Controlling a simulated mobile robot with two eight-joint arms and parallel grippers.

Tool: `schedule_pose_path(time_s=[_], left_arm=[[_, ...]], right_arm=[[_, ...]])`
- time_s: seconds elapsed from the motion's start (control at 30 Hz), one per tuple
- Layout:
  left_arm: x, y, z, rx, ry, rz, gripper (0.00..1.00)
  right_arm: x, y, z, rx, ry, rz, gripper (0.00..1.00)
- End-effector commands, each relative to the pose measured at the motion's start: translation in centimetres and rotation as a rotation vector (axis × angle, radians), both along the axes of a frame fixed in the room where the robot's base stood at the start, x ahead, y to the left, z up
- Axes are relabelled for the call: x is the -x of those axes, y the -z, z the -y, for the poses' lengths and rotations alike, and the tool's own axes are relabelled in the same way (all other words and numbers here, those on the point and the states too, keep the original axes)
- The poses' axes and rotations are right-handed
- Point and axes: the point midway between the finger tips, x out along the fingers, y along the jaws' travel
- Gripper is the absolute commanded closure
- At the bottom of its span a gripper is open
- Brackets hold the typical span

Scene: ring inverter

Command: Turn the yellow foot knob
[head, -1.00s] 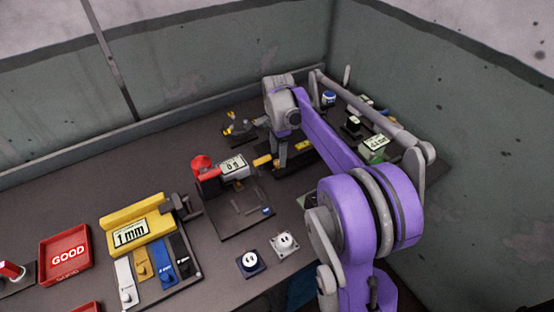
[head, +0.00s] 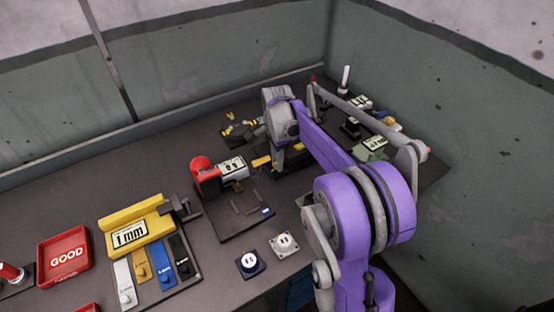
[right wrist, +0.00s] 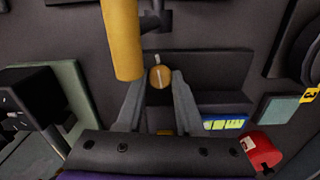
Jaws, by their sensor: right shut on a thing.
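The yellow foot knob (right wrist: 161,77) shows in the right wrist view as a small round knob with a pale line across its face. The fingertips of my right gripper (right wrist: 159,84) are on both sides of it, shut on it. In the head view my right gripper (head: 279,155) is low over the dark fixture at the back of the table. The knob cannot be told apart there, as my purple arm covers part of that spot. My left gripper is in neither view.
A thick yellow cylinder (right wrist: 122,42) stands close to the fingers. A red part (right wrist: 262,150) is at lower right. In the head view, a red-ended device with a display (head: 233,167), a yellow 1 mm gauge (head: 130,235) and a red GOOD tray (head: 47,268) stand to the left.

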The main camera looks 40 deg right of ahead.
Motion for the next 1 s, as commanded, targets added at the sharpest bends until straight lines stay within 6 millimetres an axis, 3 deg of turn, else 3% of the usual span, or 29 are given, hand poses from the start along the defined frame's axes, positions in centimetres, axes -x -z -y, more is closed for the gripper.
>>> schedule_pose_path(time_s=[0.17, 0.57, 0.9, 0.93, 1.0], left_arm=[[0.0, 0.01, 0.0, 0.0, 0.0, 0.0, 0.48], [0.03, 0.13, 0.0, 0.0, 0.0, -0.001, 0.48], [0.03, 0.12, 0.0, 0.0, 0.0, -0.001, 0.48], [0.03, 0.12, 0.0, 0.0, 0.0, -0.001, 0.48], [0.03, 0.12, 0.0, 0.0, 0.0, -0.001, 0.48]], right_arm=[[-0.01, -0.02, 0.01, 0.0, -0.022, 0.0, 1.0], [-0.01, -0.03, 0.01, 0.0, -0.374, 0.0, 1.0], [-0.01, -0.05, 0.02, 0.0, -0.396, 0.001, 1.0], [-0.01, -0.05, 0.02, 0.0, -0.395, 0.001, 0.58], [-0.01, -0.05, 0.02, 0.0, -0.395, 0.001, 0.46]])
